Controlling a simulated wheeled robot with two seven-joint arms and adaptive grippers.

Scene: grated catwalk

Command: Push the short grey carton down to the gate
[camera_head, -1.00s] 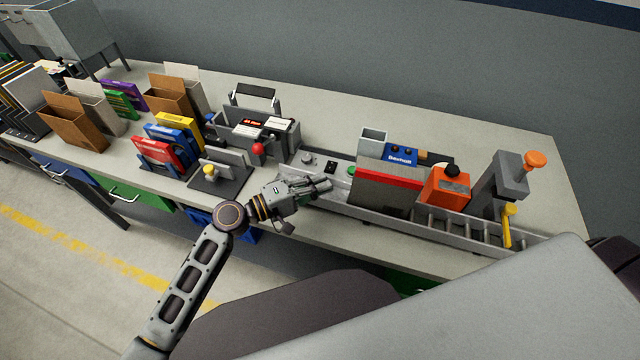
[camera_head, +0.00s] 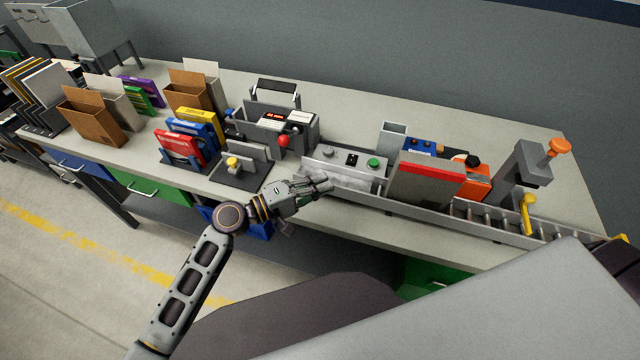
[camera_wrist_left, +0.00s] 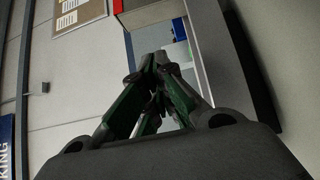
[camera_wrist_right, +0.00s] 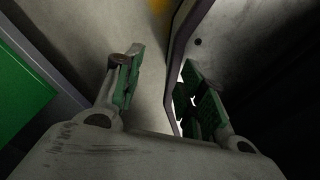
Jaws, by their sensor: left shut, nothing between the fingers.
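The short grey carton (camera_head: 425,184), with a red band along its top, stands upright in the metal channel (camera_head: 372,203). It also shows at the top of the left wrist view (camera_wrist_left: 150,14). My left gripper (camera_head: 327,184) is shut and empty over the channel, left of the carton with a gap between them. A yellow handle (camera_head: 527,212) stands at the roller section right of the carton; I cannot tell whether it is the gate. My right gripper (camera_wrist_right: 165,85) shows only in its wrist view, with its fingers apart.
A panel with a green button (camera_head: 373,163) sits behind the channel. An orange box (camera_head: 478,178) is partly hidden behind the carton. A grey post with an orange knob (camera_head: 559,147) stands near the yellow handle. The rollers (camera_head: 485,218) between carton and handle look clear.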

